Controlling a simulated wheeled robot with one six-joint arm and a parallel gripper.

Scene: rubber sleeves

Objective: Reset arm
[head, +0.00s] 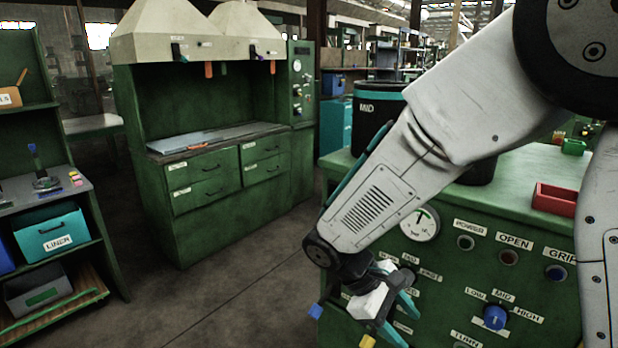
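My arm reaches in from the upper right and slopes down to the left across the head view, in front of a green control cabinet. My gripper (410,332) hangs at the lower end of the arm, low in the picture. Its two teal fingers point down and to the right with a gap between them, and I see nothing held there. The cabinet front (510,255) is just behind it, with a blue knob (495,318) to its right. I cannot tell how far the fingers are from the panel.
A black bin marked MID (372,118) and a red tray (556,199) stand on the cabinet top. A hooded green workbench (215,185) stands at the back left. A shelf with a teal LINER bin (52,235) is at far left. Bare floor (215,300) lies between.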

